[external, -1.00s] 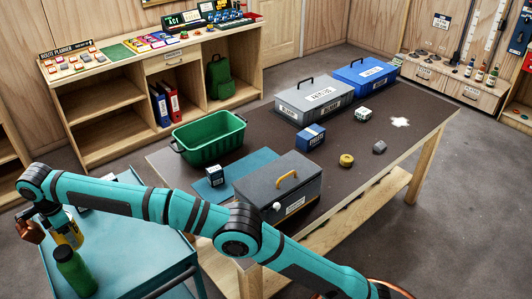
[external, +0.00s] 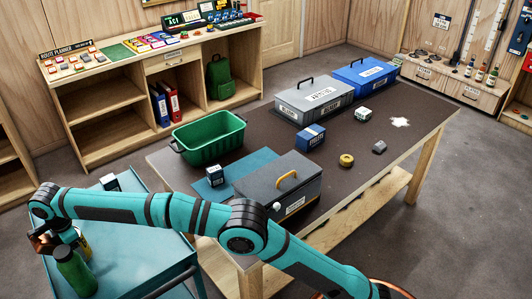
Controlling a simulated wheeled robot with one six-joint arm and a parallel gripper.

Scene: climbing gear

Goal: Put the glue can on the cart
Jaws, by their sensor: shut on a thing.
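The glue can appears to be the can with a yellow band (external: 86,248), over the teal cart (external: 150,258) at the lower left. It is partly hidden by a green bottle and my wrist. My gripper (external: 62,243) is at the far left end of my arm, low over the cart, its copper-coloured parts showing. It is shut on the can; the fingertips are mostly hidden. I cannot tell whether the can's base touches the cart top.
The green bottle (external: 75,272) stands on the cart close to the can. A small dark-and-white box (external: 110,182) is at the cart's back. The workbench (external: 330,190) beside it holds a green bin (external: 208,140), a grey toolbox (external: 278,187) and other items. The cart's middle right is clear.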

